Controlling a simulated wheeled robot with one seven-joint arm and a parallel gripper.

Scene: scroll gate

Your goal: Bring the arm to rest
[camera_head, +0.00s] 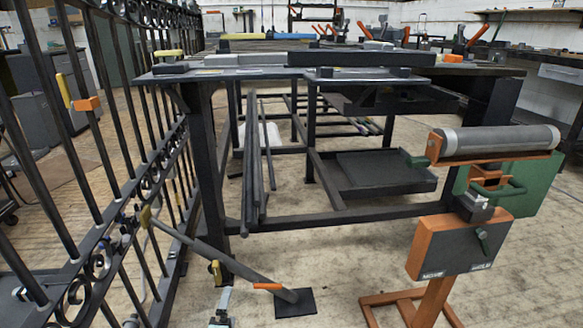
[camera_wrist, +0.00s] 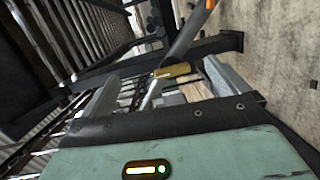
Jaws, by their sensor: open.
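My gripper (camera_wrist: 165,88) shows in the wrist view with two grey fingers spread apart, open, and nothing clearly held between them. A yellow piece (camera_wrist: 172,70) on a dark bar lies beyond the fingertips; I cannot tell its exact distance. The black scroll gate (camera_head: 125,95) stands upright on the left in the head view, and dark bars also show in the wrist view (camera_wrist: 75,30). A grey slanted prop (camera_head: 225,258) runs from the gate to a black floor plate (camera_head: 295,302).
A dark steel workbench (camera_head: 260,72) with a lower shelf fills the middle. An orange roller stand (camera_head: 480,145) with a grey-faced box (camera_head: 460,248) stands at the right. Bare floor (camera_head: 350,255) lies between stand and prop. Benches line the back.

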